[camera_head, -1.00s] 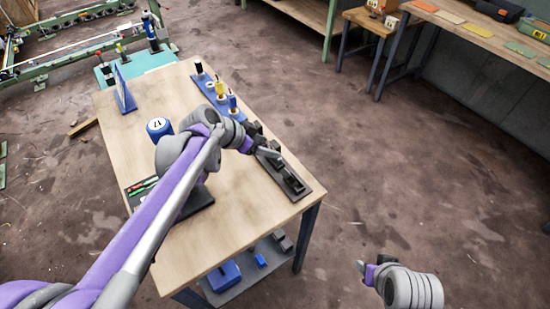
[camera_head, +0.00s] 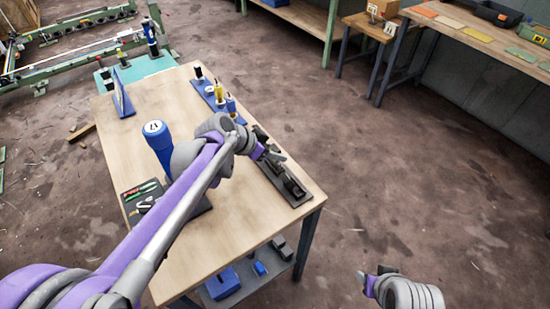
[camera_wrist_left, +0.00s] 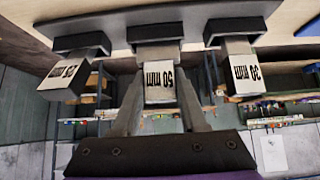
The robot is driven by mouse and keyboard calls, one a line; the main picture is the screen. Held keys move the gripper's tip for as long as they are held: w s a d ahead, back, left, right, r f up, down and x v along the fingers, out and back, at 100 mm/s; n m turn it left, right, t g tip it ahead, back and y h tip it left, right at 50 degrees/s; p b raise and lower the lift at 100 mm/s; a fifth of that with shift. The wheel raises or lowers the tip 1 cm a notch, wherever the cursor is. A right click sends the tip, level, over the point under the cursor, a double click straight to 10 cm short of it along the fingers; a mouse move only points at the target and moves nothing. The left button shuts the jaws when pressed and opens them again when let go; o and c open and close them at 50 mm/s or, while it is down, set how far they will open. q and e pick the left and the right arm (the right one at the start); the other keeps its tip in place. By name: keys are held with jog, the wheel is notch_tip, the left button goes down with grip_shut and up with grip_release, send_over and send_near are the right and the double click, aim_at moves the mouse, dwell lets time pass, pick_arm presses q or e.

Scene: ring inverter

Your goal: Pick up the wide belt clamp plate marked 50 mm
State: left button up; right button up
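The wide clamp plate marked 50 mm (camera_wrist_left: 160,80) is in the middle of the left wrist view, dark with a white label, which reads upside down there. My left gripper (camera_wrist_left: 161,90) is open, with one finger on each side of this plate; I cannot tell whether they touch it. In the head view my left gripper (camera_head: 277,157) is at the dark clamp rack (camera_head: 301,201) on the table's right edge and hides part of it. My right gripper (camera_head: 366,279) hangs over the floor, away from the table; its fingers are too small to judge.
A plate marked 25 mm (camera_wrist_left: 68,75) and one marked 30 mm (camera_wrist_left: 238,68) flank the middle plate closely. A blue cylinder marked 17 (camera_head: 158,140) and a blue strip with spools (camera_head: 214,92) stand on the table (camera_head: 240,245). The table's front is clear.

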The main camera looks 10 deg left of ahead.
pick_arm(q)
grip_shut()
jog(key=shift+r+p, duration=2.6)
jog(key=shift+r, duration=0.9)
